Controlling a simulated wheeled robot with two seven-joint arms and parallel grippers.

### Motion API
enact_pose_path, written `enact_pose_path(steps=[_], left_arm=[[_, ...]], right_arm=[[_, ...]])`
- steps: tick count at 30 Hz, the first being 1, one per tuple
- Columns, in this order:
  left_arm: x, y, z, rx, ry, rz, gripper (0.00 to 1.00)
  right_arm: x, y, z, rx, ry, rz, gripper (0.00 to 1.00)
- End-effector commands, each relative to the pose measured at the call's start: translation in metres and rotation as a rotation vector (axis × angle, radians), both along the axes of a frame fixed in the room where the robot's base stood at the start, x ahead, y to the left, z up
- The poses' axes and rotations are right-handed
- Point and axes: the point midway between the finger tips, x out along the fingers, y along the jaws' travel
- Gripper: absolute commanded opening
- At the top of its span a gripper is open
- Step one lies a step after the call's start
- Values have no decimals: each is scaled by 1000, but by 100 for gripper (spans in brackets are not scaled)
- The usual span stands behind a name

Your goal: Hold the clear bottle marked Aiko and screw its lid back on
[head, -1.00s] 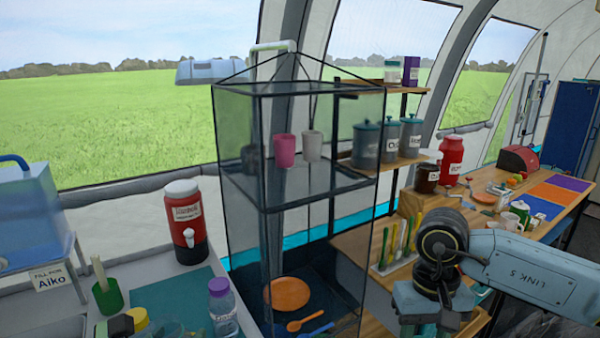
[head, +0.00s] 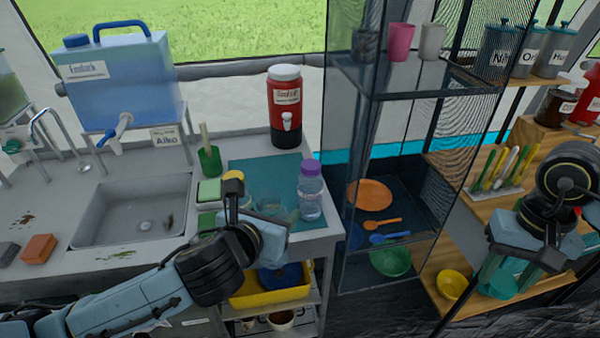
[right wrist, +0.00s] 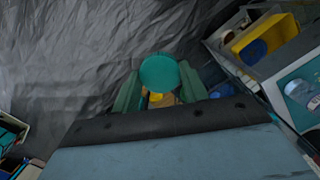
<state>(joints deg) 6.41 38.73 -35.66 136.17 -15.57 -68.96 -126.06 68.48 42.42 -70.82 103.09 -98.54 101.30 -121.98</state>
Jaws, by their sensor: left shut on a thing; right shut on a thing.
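My left gripper (head: 268,235) is at the front edge of the counter, its fingers mostly hidden behind its own body. It is shut on what looks like a clear, lidless bottle (head: 270,203) standing at the teal mat; no name is readable on it. Another clear bottle (head: 311,192) with a purple lid and a label stands just right of it. My right gripper (head: 520,272) is far to the right, in front of the wooden shelves. In the right wrist view a round teal lid (right wrist: 159,72) sits between its two fingers, which are shut on it.
A sink (head: 135,212), a blue water container (head: 122,82) and a red-and-black drink jug (head: 286,110) are at the left and back. A yellow-topped item (head: 233,175) and green cup (head: 209,160) are beside the mat. A dark mesh cabinet (head: 345,245) stands between my grippers.

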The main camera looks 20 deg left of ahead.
Motion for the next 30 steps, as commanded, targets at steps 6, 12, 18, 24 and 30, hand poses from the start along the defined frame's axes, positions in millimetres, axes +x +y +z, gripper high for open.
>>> enact_pose_path(steps=[6, 12, 18, 24, 30], left_arm=[[2, -42, 5, 3, -4, -199, 16], [3, -95, 8, 3, -5, -442, 16], [3, -129, 10, 1, -4, -600, 16], [2, -143, 10, 0, -1, -668, 16], [2, -145, 10, 0, -1, -678, 16]], right_arm=[[0, 0, 0, 0, 0, 0, 23], [0, 0, 0, 0, 0, 0, 23], [0, 0, 0, 0, 0, 0, 23], [0, 0, 0, 0, 0, 0, 23], [0, 0, 0, 0, 0, 0, 23]])
